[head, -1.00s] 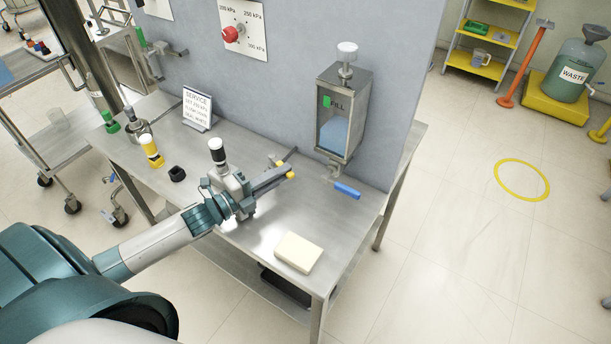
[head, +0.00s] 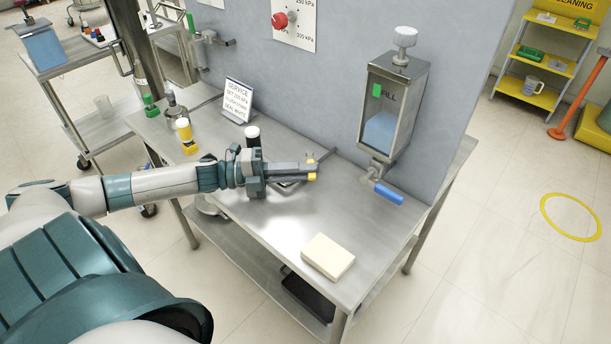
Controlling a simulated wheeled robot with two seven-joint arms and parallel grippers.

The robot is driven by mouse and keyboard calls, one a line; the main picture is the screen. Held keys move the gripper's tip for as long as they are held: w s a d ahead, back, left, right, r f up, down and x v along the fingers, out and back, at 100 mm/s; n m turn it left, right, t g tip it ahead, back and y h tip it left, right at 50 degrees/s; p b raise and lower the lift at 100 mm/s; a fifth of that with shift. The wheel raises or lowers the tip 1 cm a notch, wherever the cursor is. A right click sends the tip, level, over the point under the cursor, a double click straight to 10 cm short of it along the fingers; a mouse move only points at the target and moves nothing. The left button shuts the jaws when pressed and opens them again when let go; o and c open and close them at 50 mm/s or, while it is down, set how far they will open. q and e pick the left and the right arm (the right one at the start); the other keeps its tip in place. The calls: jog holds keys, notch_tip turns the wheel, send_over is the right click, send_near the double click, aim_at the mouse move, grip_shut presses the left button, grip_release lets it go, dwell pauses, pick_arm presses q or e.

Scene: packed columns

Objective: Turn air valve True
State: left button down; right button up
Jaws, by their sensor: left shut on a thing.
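No label reading air valve is legible. A wall fitting with a green handle (head: 191,22) and a short metal pipe sits at the upper left. A red knob (head: 280,20) on a kPa dial plate is on the wall to its right. A blue lever (head: 389,195) is below the clear fill tank (head: 391,105). My left gripper (head: 312,169) is low over the metal bench, apart from all three. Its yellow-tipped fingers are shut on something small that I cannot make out. My right gripper is not in view.
A cream block (head: 328,257) lies at the bench's front. The bench around it is clear.

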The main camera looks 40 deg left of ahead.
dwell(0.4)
pick_arm(q)
jog(key=c, duration=1.8)
grip_release()
jog(key=shift+a, duration=0.1)
